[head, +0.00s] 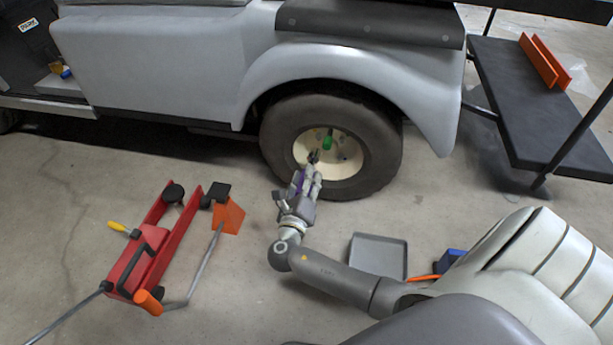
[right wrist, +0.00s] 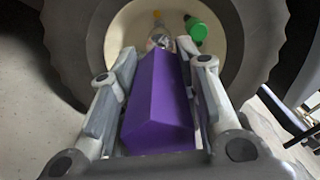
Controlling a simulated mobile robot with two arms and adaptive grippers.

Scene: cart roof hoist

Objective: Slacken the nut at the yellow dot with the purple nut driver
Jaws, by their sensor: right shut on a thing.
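My right gripper (head: 309,177) is shut on the purple nut driver (right wrist: 158,105), in front of the wheel. The driver points away from the gripper toward the cream hub (head: 303,150); a little of its purple shows in the head view (head: 296,183). In the right wrist view its tip end overlaps the lower hub (right wrist: 127,32); I cannot tell whether it touches a nut. The yellow dot (right wrist: 156,14) shows on the hub just above the tip. The nut there is not clearly visible. A green piece (right wrist: 197,29) sticks out of the hub to the right of the tip. My left gripper is not in view.
The black tyre (head: 382,150) sits under the cart's grey fender (head: 350,70). A red jack (head: 150,255) with an orange-handled bar lies on the floor at left. A grey tray (head: 378,256) lies right of my gripper.

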